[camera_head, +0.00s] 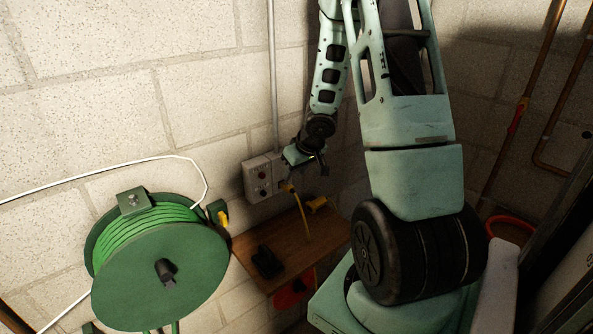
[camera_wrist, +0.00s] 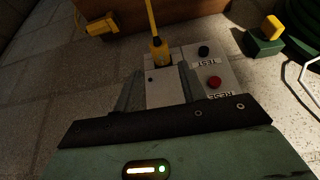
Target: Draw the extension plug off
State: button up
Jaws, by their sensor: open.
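A yellow plug (camera_wrist: 159,50) with a yellow cord sits at the grey wall socket (camera_wrist: 215,68), which carries a black TEST button and a red RESET button. The plug shows in the head view as a small yellow piece (camera_head: 287,187) just below my gripper. In the wrist view my gripper (camera_wrist: 160,74) is open, its two grey fingers pointing at the socket on either side of the plug's line. The plug appears just beyond the fingertips; I cannot tell whether they touch it. The socket (camera_head: 258,178) is partly hidden by my gripper in the head view.
A green cable reel (camera_head: 160,265) with a white cord stands at the left. A wooden shelf (camera_head: 245,250) below the socket holds a black object (camera_head: 266,262) and another yellow connector (camera_head: 316,204). A grey conduit (camera_head: 272,80) runs up the block wall.

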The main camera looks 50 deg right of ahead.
aim_at(289, 185)
jog(key=b+x, duration=0.5)
jog(key=x, duration=0.2)
jog(key=shift+s+f, duration=0.1)
jog(key=shift+f, duration=0.05)
jog(key=shift+c, duration=0.7)
grip_shut()
jog(key=shift+s, duration=0.15)
jog(key=shift+s+a+b, duration=0.2)
jog(key=shift+s+b, duration=0.15)
jog(key=shift+s, duration=0.45)
jog(key=shift+s+a+b, duration=0.25)
jog(key=shift+s+b, duration=0.05)
jog(key=shift+s, duration=0.5)
jog(key=shift+s+a+b, duration=0.2)
jog(key=shift+s+b, duration=0.15)
jog(key=shift+s, duration=0.45)
